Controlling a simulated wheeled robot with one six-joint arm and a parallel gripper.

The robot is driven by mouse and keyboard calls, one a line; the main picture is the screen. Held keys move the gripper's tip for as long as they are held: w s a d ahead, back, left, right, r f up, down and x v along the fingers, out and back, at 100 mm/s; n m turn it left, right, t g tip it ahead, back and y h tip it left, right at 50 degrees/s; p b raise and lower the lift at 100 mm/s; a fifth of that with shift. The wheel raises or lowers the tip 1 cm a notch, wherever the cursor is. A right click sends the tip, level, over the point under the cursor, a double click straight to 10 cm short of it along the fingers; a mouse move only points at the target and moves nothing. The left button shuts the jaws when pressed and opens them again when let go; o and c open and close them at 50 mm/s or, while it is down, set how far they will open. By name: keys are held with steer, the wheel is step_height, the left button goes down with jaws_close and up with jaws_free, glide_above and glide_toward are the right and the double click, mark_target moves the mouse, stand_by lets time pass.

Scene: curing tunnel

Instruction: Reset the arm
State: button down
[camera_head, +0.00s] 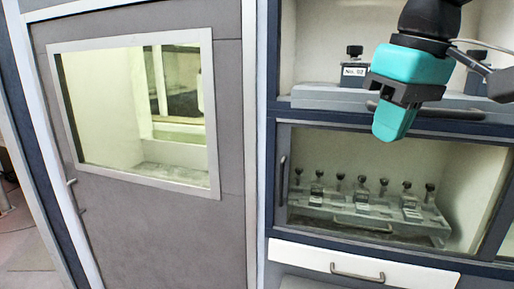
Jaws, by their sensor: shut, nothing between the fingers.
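My gripper (394,122) hangs from my arm at the upper right of the view, with teal fingers pointing down. The fingers are together and nothing shows between them. It is in front of the cabinet, around the level of the ledge between the upper and lower compartments. It covers part of that ledge and part of the lower compartment's top edge. I cannot tell how far it is from the cabinet front.
A grey windowed door (160,240) is at left.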

steer(key=s+a+f+n+g+y, duration=0.1)
steer(key=s+a+f+g+y, duration=0.15)
steer(key=s+f, duration=1.35)
step_height(320, 180, down, 21)
steer(key=w+b, duration=0.2)
steer(key=b, duration=1.7)
steer(key=shift+w+r, duration=0.15)
steer(key=shift+w, duration=0.2)
steer(key=shift+t, duration=0.25)
